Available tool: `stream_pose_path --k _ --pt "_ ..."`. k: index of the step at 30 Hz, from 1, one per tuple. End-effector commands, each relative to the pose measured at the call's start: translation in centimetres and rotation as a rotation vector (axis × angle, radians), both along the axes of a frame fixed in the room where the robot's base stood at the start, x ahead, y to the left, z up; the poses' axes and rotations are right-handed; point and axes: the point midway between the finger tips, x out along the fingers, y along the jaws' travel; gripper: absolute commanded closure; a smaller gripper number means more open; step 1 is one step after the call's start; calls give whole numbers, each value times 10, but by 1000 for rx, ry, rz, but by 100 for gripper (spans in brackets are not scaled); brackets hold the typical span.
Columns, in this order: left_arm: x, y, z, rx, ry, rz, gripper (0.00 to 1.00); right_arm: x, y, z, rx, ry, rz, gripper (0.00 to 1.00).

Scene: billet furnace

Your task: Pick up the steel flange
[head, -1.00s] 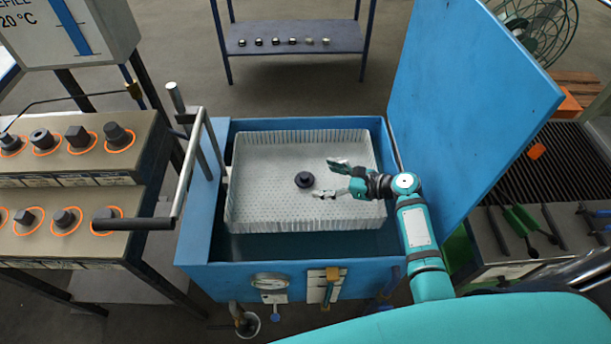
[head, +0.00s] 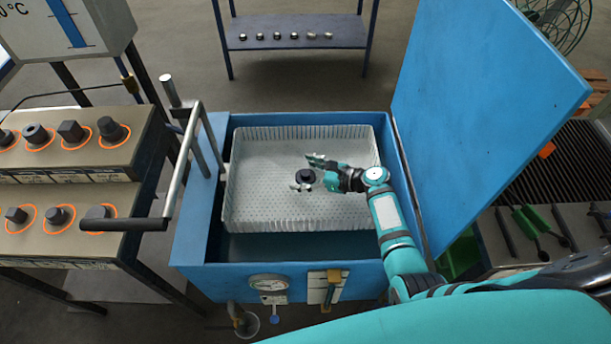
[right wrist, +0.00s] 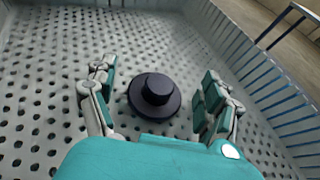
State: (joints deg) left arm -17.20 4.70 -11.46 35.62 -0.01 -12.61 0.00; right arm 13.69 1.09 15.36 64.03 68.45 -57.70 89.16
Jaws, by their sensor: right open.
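The steel flange (head: 305,176) is a dark round disc with a raised hub, lying flat on the perforated floor of the white basket (head: 262,205). In the right wrist view the flange (right wrist: 155,95) lies between the fingers, hub toward the camera, with a gap on each side. My right gripper (head: 308,174) is open around it, its fingers reaching in from the right. The gripper also shows in the right wrist view (right wrist: 155,100). I cannot tell how high the fingertips are above the basket floor. My left gripper is not in view.
The basket sits in a blue tank (head: 215,262) with a raised blue lid (head: 480,110) on the right. A metal handle bar (head: 172,190) stands at the left. A blue shelf (head: 290,42) with several small parts stands behind. The basket floor around the flange is clear.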

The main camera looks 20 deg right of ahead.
Motion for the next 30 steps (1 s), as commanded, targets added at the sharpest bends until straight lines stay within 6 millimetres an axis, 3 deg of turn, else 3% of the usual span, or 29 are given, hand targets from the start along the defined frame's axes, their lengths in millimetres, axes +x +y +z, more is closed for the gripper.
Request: stream_pose_path --k 5,24,30 --pt "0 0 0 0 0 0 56 0 0 0 0 0 0 17" --pt "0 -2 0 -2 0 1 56 0 0 0 0 0 0 99" --pt "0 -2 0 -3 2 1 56 -1 0 0 0 1 1 100"
